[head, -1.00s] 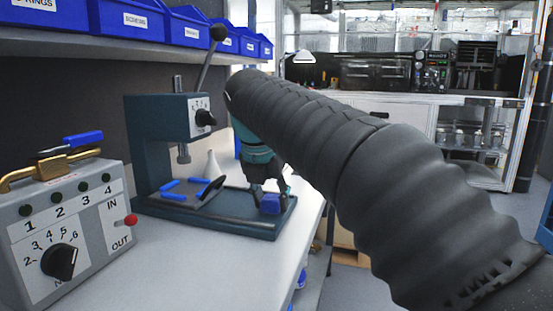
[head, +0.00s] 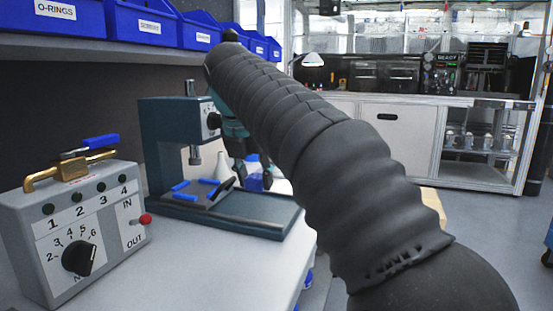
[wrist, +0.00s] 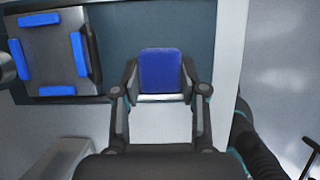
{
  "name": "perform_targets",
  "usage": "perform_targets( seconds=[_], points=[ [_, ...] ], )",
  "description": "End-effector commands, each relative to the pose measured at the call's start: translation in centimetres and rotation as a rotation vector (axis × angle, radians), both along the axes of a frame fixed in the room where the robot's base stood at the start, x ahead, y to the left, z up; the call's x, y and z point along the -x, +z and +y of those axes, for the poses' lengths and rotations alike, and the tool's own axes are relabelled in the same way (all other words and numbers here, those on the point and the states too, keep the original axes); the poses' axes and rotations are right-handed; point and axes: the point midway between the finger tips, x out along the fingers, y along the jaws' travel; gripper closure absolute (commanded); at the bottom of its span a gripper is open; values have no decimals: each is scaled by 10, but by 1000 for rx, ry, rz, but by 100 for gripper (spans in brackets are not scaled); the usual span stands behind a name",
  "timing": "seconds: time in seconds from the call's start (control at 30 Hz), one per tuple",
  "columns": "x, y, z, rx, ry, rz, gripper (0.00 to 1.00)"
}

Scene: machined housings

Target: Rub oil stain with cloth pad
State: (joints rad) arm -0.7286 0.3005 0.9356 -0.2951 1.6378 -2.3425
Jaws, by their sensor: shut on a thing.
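My gripper (head: 254,172) is shut on a small blue block-like pad, the cloth pad (wrist: 160,70), seen between its two fingers in the wrist view. In the head view the pad (head: 254,184) shows low at the fingers, near the far edge of the dark teal press base (head: 255,216). In the wrist view the pad overlaps the edge of that base; I cannot tell if it touches anything. I cannot make out an oil stain in either view. My arm hides part of the bench.
The press (head: 180,135) stands on the bench, with a grey plate edged by blue bars (wrist: 55,50) on its base. A control box (head: 80,235) is at the left. Blue bins (head: 140,27) line the shelf above. The bench's right edge drops to open floor.

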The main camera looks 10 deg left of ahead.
Motion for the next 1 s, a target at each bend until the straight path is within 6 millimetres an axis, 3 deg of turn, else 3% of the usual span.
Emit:
perform_targets(
  seconds=[0.4,1.0],
  points=[
    [-6,30,-9,0,-18,0,95],
    [-6,31,-11,0,-21,0,95]
  ],
)
